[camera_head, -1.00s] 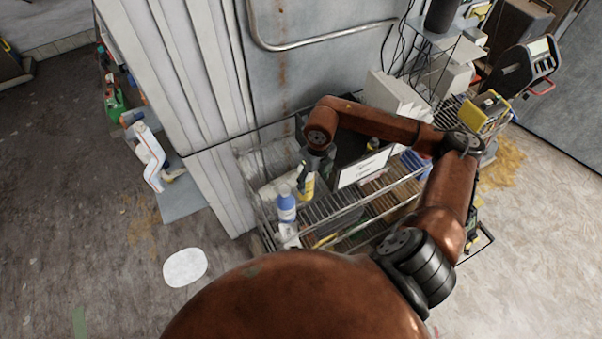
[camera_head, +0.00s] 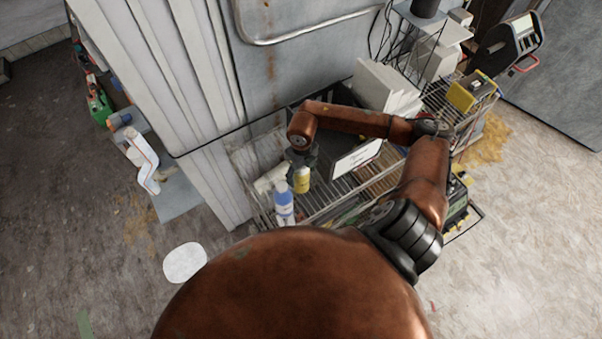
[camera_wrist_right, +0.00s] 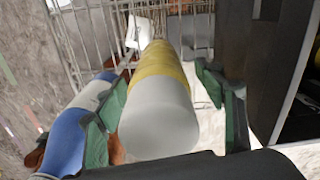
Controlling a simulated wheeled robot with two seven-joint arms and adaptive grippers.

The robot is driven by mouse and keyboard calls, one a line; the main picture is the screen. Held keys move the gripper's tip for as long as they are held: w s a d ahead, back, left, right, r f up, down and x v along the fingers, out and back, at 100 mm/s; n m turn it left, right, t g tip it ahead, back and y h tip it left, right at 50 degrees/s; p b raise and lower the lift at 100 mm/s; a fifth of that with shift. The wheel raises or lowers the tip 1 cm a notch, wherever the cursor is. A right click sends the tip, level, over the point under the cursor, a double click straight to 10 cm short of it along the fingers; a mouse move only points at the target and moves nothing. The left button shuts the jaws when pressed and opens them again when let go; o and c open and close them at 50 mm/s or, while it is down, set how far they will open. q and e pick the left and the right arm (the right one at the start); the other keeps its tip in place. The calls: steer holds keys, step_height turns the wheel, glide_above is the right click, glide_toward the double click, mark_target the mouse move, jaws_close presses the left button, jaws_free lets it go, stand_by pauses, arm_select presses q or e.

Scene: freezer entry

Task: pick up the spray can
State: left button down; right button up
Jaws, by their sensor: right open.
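The spray can (camera_head: 301,181), yellow with a pale grey end, stands on the wire shelf of the rack in the head view. It fills the middle of the right wrist view (camera_wrist_right: 160,100), its pale end nearest the camera. My right gripper (camera_head: 301,160) is over the can's top, pointing down. In the right wrist view its green-padded fingers (camera_wrist_right: 165,105) are open, one on each side of the can. I cannot tell whether either finger touches it. The gripper hides the can's top in the head view. My left gripper is not in view.
A blue-and-white bottle (camera_head: 284,204) stands close left of the can and lies beside the left finger in the wrist view (camera_wrist_right: 72,135). A framed white sign (camera_head: 357,158) and a dark bin are close on the right. The wire rack (camera_head: 340,192) stands against a metal wall.

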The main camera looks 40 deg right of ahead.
steer(key=shift+s+f, duration=0.1)
steer(key=shift+f, duration=0.05)
steer(key=c, duration=1.4)
arm_select(q)
steer(key=shift+w, duration=0.25)
arm_select(e)
steer(key=shift+c, duration=0.6)
